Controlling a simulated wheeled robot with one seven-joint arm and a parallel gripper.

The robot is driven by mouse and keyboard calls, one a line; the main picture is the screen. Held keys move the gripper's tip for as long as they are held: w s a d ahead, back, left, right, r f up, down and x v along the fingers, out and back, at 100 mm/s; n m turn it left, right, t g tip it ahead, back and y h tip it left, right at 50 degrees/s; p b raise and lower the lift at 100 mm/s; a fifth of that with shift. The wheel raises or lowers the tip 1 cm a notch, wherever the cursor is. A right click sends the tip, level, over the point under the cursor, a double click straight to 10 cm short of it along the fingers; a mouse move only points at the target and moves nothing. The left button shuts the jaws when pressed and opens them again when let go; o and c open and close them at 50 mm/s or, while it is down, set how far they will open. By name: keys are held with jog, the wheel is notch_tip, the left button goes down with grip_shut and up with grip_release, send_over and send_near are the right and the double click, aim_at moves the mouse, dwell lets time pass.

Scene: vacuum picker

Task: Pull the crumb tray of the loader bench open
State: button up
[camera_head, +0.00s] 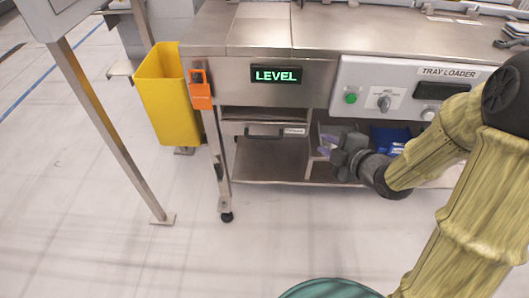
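The loader bench (300,85) is a steel bench with a sign reading "TRAY LOADER" on its front panel. The crumb tray (262,131) shows as a drawer-like front with a dark bar handle and a small pale label, under the bench top below the "LEVEL" display. Its front appears about flush within the frame. My gripper (345,154) is at the end of my arm, which comes in from the right. It is to the right of the tray handle and apart from it, in front of the lower shelf. Its fingers are dark and small, so their opening cannot be made out.
A yellow bin (162,95) hangs left of the bench, beside an orange padlock-like block (200,92). Blue bins (390,138) sit on the bench's shelf behind my arm. A teal round object (330,289) shows at the bottom edge. The floor before the bench is clear.

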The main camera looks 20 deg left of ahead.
aim_at(265, 138)
jog(key=s+a+f+n+g+y+b, duration=0.1)
jog(key=s+a+f+n+y+b, duration=0.1)
jog(key=a+f+n+y+b, duration=0.2)
notch_tip(265, 138, down, 3)
jog(key=n+b, duration=0.1)
jog(key=b, duration=0.2)
jog(key=shift+s+r+y, duration=0.15)
jog(key=shift+y, duration=0.15)
jog(key=shift+a, duration=0.1)
jog(key=shift+a, duration=0.1)
jog(key=b+x, duration=0.6)
jog(key=x, duration=1.1)
jog(key=shift+a, duration=0.2)
